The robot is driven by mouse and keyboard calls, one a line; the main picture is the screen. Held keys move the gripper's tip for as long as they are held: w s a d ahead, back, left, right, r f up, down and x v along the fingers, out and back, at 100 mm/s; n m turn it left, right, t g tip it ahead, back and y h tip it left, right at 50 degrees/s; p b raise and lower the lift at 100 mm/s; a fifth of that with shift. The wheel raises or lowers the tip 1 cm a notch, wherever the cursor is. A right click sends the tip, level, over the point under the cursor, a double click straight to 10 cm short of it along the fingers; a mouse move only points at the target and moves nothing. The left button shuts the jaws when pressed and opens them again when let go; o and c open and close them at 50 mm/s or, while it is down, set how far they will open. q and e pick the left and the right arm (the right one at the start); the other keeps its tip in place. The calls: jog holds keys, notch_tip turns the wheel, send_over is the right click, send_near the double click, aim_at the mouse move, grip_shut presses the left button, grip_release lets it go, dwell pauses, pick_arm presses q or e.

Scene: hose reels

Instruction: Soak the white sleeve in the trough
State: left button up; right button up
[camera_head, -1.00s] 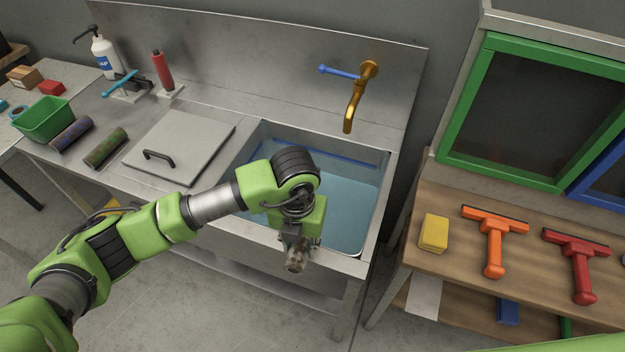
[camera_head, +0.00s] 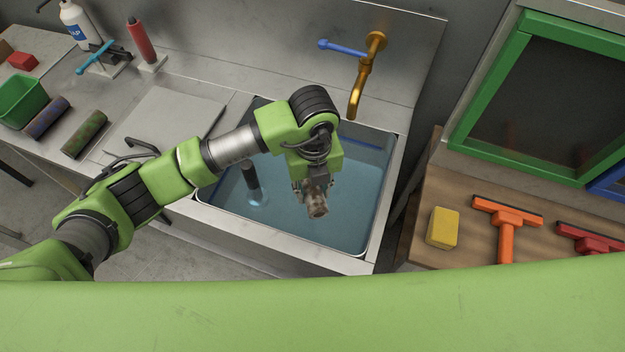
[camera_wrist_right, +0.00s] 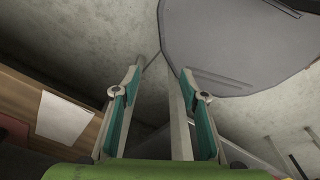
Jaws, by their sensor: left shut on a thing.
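The trough (camera_head: 383,190) is a steel sink basin with blue water (camera_head: 290,222) in it. My left gripper (camera_head: 314,190) is over the water, pointing down, and shut on a short roller sleeve (camera_head: 318,208). The sleeve looks pale with brown stains, and its upper part is hidden by the fingers. I cannot tell whether its lower end touches the water. My right gripper (camera_wrist_right: 162,95) shows in the right wrist view with its two teal-padded fingers wide apart and nothing between them.
A brass tap (camera_head: 362,75) with a blue lever stands behind the trough. A dark upright pipe (camera_head: 251,182) stands in the water left of the gripper. Two stained rollers (camera_head: 85,134), a green tub (camera_head: 22,100) and a soap bottle (camera_head: 76,24) are at left.

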pick_arm(q)
notch_tip(320, 180, down, 3)
jog(key=shift+s+r+b, duration=0.1)
jog(key=shift+r+b, duration=0.1)
jog(key=shift+b, duration=0.45)
jog(key=f+b, duration=0.5)
jog(key=f, duration=0.1)
jog(key=f+b, duration=0.5)
jog(key=f, duration=0.2)
jog(key=f+b, duration=0.5)
jog(key=f, duration=0.1)
jog(key=shift+w+f, duration=0.25)
jog(key=shift+f, duration=0.2)
pick_arm(e)
notch_tip(320, 180, down, 17)
jog(key=shift+s+d+f, duration=0.15)
jog(key=shift+s, duration=0.25)
pick_arm(q)
jog(key=shift+w+a, duration=0.1)
jog(key=shift+a, duration=0.25)
jog(key=shift+d, duration=0.4)
jog(key=shift+a, duration=0.4)
